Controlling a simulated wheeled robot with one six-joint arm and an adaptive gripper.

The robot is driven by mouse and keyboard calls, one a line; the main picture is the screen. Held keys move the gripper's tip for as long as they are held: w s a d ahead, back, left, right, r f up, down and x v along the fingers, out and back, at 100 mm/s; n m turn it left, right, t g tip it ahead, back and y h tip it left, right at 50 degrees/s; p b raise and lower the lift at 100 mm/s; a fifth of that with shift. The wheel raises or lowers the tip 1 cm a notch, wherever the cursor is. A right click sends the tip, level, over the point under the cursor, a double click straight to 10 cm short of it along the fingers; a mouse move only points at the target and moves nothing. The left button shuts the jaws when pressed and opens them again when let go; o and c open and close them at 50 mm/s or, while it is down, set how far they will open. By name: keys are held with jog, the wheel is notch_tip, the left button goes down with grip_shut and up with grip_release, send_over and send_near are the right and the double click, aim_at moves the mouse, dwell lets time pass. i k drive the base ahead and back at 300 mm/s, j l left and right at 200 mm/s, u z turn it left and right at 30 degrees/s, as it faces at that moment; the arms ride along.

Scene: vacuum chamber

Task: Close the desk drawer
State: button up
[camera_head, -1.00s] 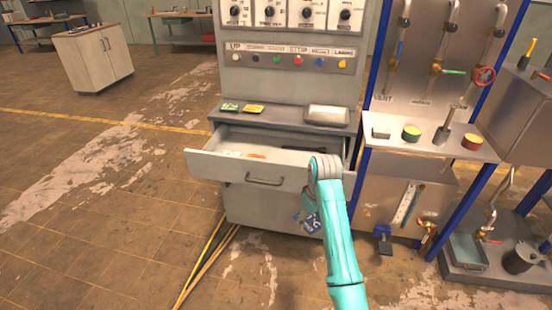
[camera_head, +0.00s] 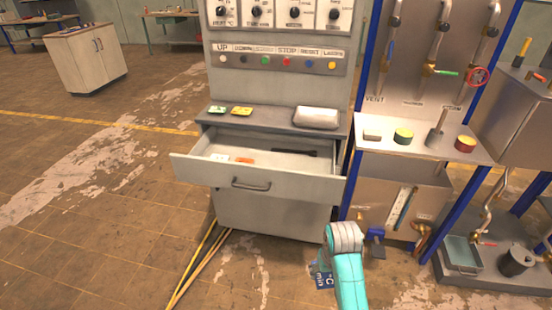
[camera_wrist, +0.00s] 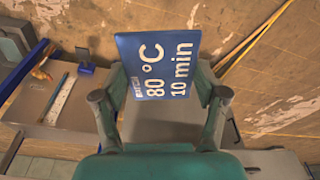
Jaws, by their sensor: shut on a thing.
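The desk drawer (camera_head: 210,173) is pulled open below the control cabinet's ledge in the head view. Its grey front has a dark bar handle (camera_head: 251,185). Inside lie a small white item, an orange item and a dark item. My gripper (camera_wrist: 160,95) is shut on a blue card (camera_wrist: 155,48) printed "80 °C 10 min", held between its two fingers in the wrist view. Part of the card (camera_head: 322,277) also shows in the head view, low and right of the drawer, apart from it. My arm hides most of the gripper there.
Green and yellow cards and a pale box (camera_head: 316,118) sit on the cabinet ledge (camera_head: 270,121). A blue-framed piping rack (camera_head: 425,150) stands close on the right. Yellow strips (camera_head: 196,268) lie on the floor at left. Open floor (camera_head: 100,240) extends to the left.

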aim_at(290, 176)
jog(key=i+l+z, duration=0.2)
jog(key=l, duration=0.3)
jog(key=i+l+z, duration=0.15)
jog(key=i+l, duration=0.3)
